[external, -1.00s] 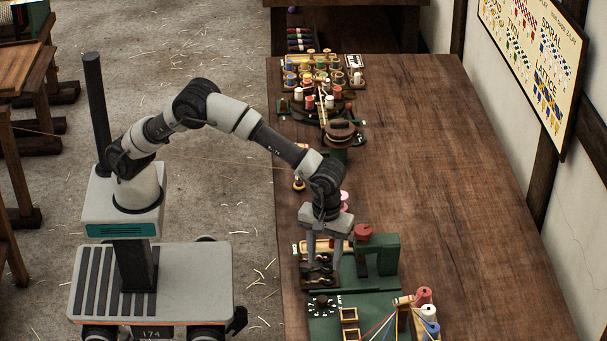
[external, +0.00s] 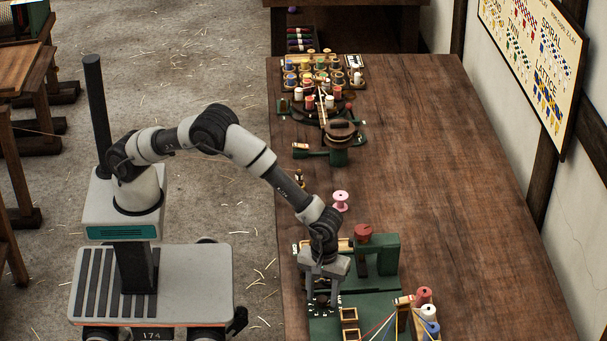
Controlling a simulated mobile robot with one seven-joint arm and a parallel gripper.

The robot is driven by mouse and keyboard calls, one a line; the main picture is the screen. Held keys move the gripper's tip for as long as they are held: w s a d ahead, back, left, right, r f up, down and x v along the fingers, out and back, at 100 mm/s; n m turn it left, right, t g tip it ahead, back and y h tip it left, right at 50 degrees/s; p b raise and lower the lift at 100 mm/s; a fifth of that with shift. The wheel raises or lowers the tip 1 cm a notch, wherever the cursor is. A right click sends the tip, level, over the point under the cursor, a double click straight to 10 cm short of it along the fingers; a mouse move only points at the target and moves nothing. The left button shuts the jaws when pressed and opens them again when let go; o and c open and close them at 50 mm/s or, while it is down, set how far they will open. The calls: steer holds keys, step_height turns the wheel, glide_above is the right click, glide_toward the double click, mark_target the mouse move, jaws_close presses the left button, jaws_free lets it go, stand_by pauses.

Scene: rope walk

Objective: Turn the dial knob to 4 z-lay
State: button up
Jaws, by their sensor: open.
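The dial (external: 311,306) is on the green machine base (external: 380,303) near the front left of the bench, with small white marks around it. My gripper (external: 322,297) is open and points down over the dial, its fingers at or just above the knob. The knob is mostly hidden by the fingers, so its pointer cannot be read. I cannot tell whether the fingers touch it. The numbers beside the marks are too small to read.
A green upright with a red knob (external: 363,232) stands right of my wrist. Wooden frames (external: 349,325) and thread spools (external: 429,313) stand right of the dial. A pink spool (external: 341,200) is behind. The bench's right half (external: 470,200) is clear.

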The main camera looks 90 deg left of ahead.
steer(key=c, duration=1)
steer(key=shift+c, duration=0.2)
